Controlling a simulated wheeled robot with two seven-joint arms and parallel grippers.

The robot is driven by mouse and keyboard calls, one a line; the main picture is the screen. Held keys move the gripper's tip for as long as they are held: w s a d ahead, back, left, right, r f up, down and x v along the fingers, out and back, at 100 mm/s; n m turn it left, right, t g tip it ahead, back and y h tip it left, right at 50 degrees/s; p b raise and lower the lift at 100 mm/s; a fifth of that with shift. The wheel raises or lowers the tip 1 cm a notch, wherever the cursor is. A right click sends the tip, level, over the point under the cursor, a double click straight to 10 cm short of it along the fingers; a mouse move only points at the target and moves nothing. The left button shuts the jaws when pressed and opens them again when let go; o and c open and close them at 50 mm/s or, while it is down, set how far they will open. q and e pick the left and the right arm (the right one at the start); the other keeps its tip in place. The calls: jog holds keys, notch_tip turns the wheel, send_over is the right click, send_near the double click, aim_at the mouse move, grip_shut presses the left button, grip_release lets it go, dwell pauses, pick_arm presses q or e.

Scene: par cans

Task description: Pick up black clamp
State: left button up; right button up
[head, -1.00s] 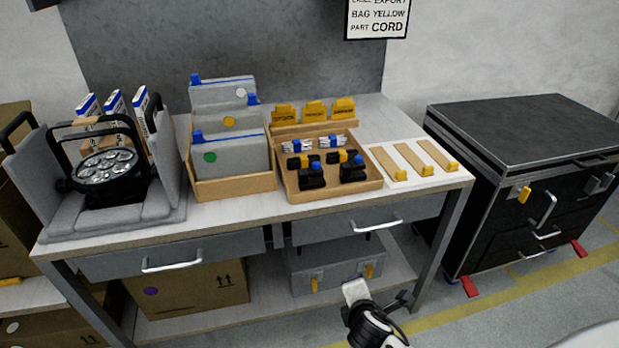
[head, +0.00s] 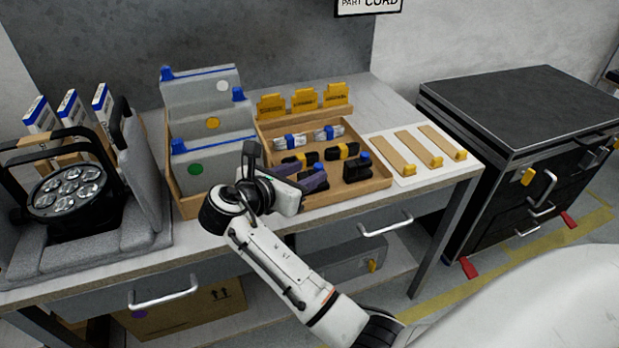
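Two black clamps with blue knobs are in the front of the cardboard tray on the workbench. The right-hand black clamp (head: 357,169) is in clear view. The left-hand black clamp (head: 313,180) is partly hidden behind my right gripper. My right gripper (head: 284,181) is over the tray's front left corner, close to the left-hand clamp in the picture. I cannot tell whether it touches that clamp or how far its fingers are apart. My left gripper is not in view.
The tray (head: 375,186) also holds cable bundles and black-and-yellow items. A box of grey cases (head: 210,130) stands left of it, yellow tags (head: 304,99) behind, and a white board (head: 405,178) with wooden strips right. A lamp (head: 68,194) sits far left. A black cabinet (head: 520,105) stands right.

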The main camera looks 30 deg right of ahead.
aim_at(316, 167)
jog(key=x, duration=0.7)
jog(key=shift+w+a, duration=0.15)
jog(key=shift+w, duration=0.15)
grip_shut()
